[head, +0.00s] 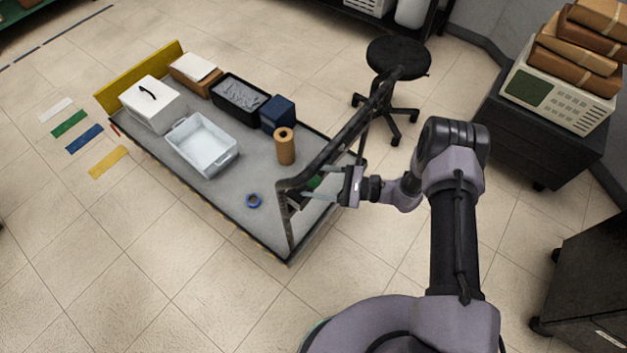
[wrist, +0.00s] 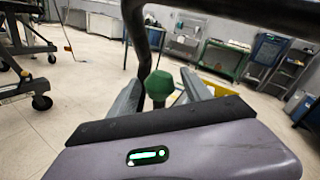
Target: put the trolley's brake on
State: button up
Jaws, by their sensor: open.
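The trolley (head: 225,205) is a low grey flatbed with a dark tubular push handle (head: 335,150) at its right end. In the wrist view the green knob (wrist: 160,84) sits between the two fingers, with the dark handle tube across the top. My gripper (head: 306,184) is open and level, reaching in at the handle from the right. Its fingers (wrist: 161,82) are on either side of the knob with gaps showing.
The trolley carries a white lidded box (head: 150,112), a pale tray (head: 203,150), a black bin (head: 238,98), a blue box (head: 278,113), a brown roll (head: 285,148) and blue tape (head: 254,201). A black stool (head: 398,57) stands behind the handle. Floor in front is clear.

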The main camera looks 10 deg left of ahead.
jog(key=shift+a, duration=0.1)
grip_shut()
dwell(1.4)
